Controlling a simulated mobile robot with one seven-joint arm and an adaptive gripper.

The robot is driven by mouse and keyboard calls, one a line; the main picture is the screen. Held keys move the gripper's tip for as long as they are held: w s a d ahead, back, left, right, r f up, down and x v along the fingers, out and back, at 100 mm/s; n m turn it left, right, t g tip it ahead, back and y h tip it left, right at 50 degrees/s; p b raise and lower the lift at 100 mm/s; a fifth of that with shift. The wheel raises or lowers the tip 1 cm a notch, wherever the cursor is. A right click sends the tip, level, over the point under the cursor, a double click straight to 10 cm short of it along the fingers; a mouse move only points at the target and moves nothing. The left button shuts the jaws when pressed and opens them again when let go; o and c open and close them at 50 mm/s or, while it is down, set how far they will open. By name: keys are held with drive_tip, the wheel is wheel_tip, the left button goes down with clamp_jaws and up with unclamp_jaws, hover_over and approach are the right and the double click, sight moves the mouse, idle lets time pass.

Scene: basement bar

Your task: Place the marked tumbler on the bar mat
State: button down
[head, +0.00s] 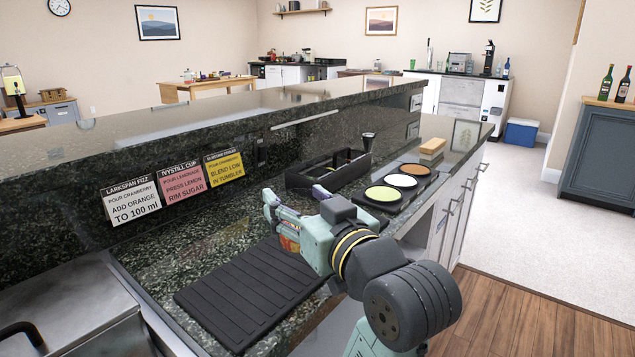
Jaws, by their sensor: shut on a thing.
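The bar mat (240,296) is a black ribbed mat lying flat on the dark speckled lower counter, with nothing on it. My gripper (295,200) is above the counter near the mat's far right end. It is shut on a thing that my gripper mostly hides. A small orange and purple patch (289,242) shows between the gripper parts and appears to belong to the marked tumbler. The tumbler's rim and base cannot be made out, nor how far it is above the counter.
A wooden block (432,146) is farther back. Recipe cards (182,180) lean on the raised ledge (200,125) at left. A steel unit (70,310) is at front left.

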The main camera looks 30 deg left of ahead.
drive_tip(key=shift+w+a+r+p, duration=0.15)
drive_tip(key=shift+w+p, duration=0.4)
drive_tip(key=shift+p, duration=0.55)
drive_tip(key=shift+w+a+r+p, duration=0.15)
drive_tip(key=shift+w+p, duration=0.4)
drive_tip(key=shift+p, duration=0.5)
drive_tip(key=shift+w+a+f+p, duration=0.3)
drive_tip(key=shift+w+f, duration=0.55)
drive_tip(key=shift+w, duration=0.45)
drive_tip(key=shift+w+a+f+p, duration=0.25)
drive_tip(key=shift+w+f, duration=0.55)
drive_tip(key=shift+w, duration=0.5)
drive_tip(key=shift+w+a+f+p, duration=0.25)
drive_tip(key=shift+w+f, duration=0.6)
drive_tip(key=shift+w, duration=0.45)
drive_tip(key=shift+f, duration=0.15)
drive_tip(key=shift+c, duration=2.4)
unclamp_jaws()
